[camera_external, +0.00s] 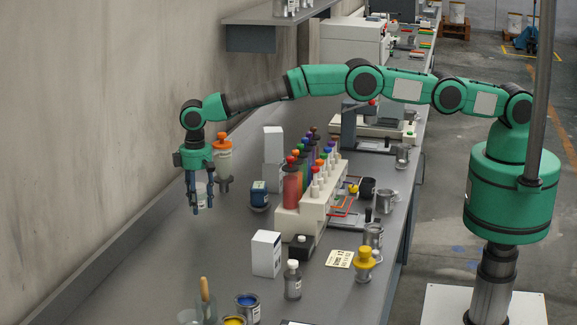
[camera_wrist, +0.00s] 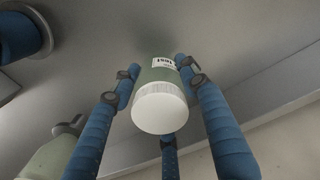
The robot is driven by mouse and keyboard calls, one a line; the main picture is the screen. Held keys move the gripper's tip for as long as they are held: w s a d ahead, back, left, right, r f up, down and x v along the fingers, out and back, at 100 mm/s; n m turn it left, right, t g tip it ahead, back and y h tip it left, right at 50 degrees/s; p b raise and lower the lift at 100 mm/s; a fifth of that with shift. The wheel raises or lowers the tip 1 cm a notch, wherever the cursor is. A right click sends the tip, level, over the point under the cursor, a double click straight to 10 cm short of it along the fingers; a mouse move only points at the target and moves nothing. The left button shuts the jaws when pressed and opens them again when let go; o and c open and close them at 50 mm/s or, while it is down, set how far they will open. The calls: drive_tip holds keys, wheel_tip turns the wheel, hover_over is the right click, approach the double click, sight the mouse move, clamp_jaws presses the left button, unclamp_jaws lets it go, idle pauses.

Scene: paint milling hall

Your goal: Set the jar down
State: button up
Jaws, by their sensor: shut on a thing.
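My gripper (camera_external: 202,208) points down over the left part of the grey bench, near the wall. It is shut on the jar (camera_external: 201,188), which shows as a small pale shape between the fingers. In the wrist view the jar (camera_wrist: 158,104) is grey-green with a white lid facing the camera and a white printed label. The blue fingers of my gripper (camera_wrist: 160,82) surround it. The jar's base is hidden at the far end, so I cannot tell whether it touches the bench.
An orange-topped container (camera_external: 222,160) stands just behind my gripper. A blue-fronted item (camera_external: 259,195) and a rack of colored bottles (camera_external: 300,210) stand to the right. A white box (camera_external: 266,254) is nearer the front. The bench (camera_external: 160,245) is bare in front of my gripper.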

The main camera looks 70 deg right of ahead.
sight(197, 185)
drive_tip(key=shift+f, duration=1.35)
drive_tip(key=shift+f, duration=0.15)
drive_tip(key=o, duration=1.3)
drive_tip(key=shift+c, duration=0.2)
wheel_tip(197, 185, up, 12)
drive_tip(key=shift+r+p, duration=0.15)
drive_tip(key=shift+p, duration=0.25)
